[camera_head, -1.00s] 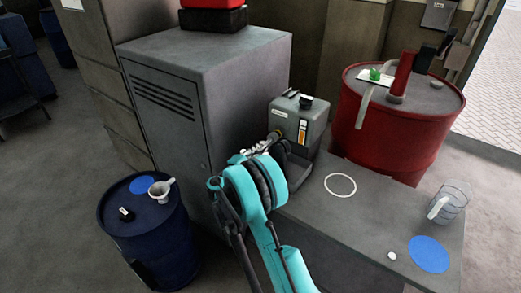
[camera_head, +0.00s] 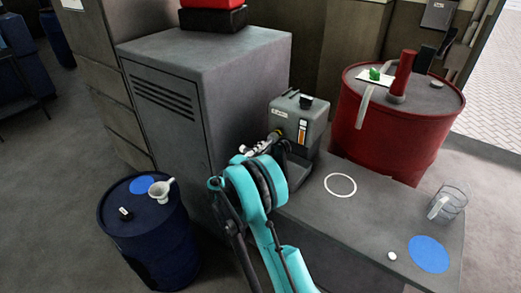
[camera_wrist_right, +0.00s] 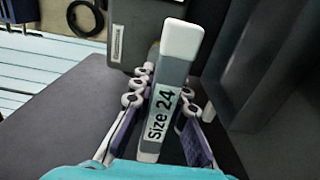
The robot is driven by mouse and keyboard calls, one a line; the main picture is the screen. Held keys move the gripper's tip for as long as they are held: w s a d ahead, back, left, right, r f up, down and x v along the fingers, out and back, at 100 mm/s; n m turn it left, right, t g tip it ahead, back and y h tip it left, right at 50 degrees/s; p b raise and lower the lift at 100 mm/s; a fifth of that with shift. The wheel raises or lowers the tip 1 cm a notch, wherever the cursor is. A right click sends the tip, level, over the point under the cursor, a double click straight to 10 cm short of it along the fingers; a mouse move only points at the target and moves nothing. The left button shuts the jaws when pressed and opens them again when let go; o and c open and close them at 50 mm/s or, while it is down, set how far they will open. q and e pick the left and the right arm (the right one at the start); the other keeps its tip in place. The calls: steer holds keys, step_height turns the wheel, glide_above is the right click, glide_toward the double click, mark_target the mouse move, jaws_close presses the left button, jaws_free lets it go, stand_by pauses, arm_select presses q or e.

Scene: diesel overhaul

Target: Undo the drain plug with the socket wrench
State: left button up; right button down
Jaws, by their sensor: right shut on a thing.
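My right gripper (camera_head: 258,150) is beside the left face of a grey box-shaped unit (camera_head: 313,122) on the bench. In the right wrist view, the right gripper (camera_wrist_right: 163,92) is shut on the socket wrench (camera_wrist_right: 178,62), a grey handle with a pale end and a "Size 24" label. In the head view only a small brassy piece shows at the fingertips, against the unit. The drain plug cannot be made out, and I cannot tell whether the wrench sits on it. My left gripper is not in view.
The bench top (camera_head: 385,212) carries a white ring mark, a blue disc (camera_head: 429,254) and a clear jug (camera_head: 450,203). A red drum (camera_head: 395,125) stands behind it. A grey cabinet (camera_head: 205,75) rises left of the unit. A blue drum (camera_head: 155,240) holds a white cup (camera_head: 161,190).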

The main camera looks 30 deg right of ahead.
steer(key=shift+d, duration=0.1)
steer(key=shift+w+d, duration=0.25)
steer(key=shift+d, duration=0.35)
steer(key=n, duration=1.3)
steer(key=shift+a+n, duration=0.1)
steer(key=shift+n, duration=0.2)
steer(key=n, duration=0.5)
steer(key=c, duration=2.3)
jaws_free()
steer(key=shift+a, duration=0.1)
jaws_close()
steer(key=shift+v, duration=1.7)
